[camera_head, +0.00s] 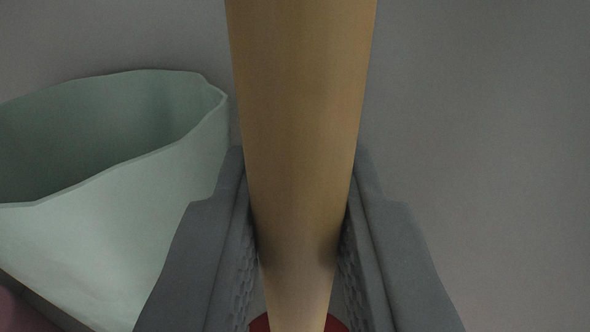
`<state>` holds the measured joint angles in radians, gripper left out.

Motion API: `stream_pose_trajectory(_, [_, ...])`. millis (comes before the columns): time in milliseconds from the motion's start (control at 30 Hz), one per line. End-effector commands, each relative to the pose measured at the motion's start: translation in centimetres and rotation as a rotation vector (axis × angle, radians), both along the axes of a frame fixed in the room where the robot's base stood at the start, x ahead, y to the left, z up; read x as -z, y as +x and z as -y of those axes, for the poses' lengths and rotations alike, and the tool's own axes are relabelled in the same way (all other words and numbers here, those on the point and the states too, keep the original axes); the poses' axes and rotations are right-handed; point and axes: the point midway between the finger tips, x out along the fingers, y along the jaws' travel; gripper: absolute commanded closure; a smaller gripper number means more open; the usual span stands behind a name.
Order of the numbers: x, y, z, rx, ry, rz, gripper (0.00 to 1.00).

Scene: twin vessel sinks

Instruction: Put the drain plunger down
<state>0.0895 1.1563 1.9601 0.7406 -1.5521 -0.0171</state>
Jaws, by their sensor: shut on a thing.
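The drain plunger (304,110) shows as a thick light wooden handle running from the top of the view down between my gripper's fingers. A small part of its red lower end (259,322) shows at the bottom edge; the rest of it is hidden or out of view. My gripper (298,240) is shut on the wooden handle, with one dark grey finger on each side of it. I cannot tell whether the red end touches a surface.
A pale green open container (130,215) with an uneven rim stands close to the left of my gripper. A pinkish thing (15,312) shows in the lower left corner. The plain grey surface (500,150) on the right is clear.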

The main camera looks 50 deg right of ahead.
Motion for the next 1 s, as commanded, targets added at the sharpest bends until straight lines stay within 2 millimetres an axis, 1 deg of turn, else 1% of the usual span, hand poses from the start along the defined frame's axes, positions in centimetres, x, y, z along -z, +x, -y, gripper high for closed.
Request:
stream_pose_trajectory(67, [0.5, 0.5, 0.7, 0.001, 0.0, 0.001, 1.0])
stream_pose_trajectory(267, [0.9, 1.2, 1.3, -0.001, 0.0, 0.001, 1.0])
stream_pose_trajectory(367, [1.3, 1.7, 1.9, 0.0, 0.001, 0.001, 1.0])
stream_pose_trajectory(433, [1.8, 2.2, 2.6, 0.001, 0.0, 0.0, 1.0])
stream_pose_trajectory(567, [2.9, 3.0, 3.3, 0.0, -0.001, 0.001, 1.0])
stream_pose_trajectory(967, [3.4, 3.1, 3.4, -0.001, 0.0, 0.0, 1.0])
stream_pose_trajectory(1000, [3.4, 3.1, 3.4, -0.001, 0.0, 0.0, 0.73])
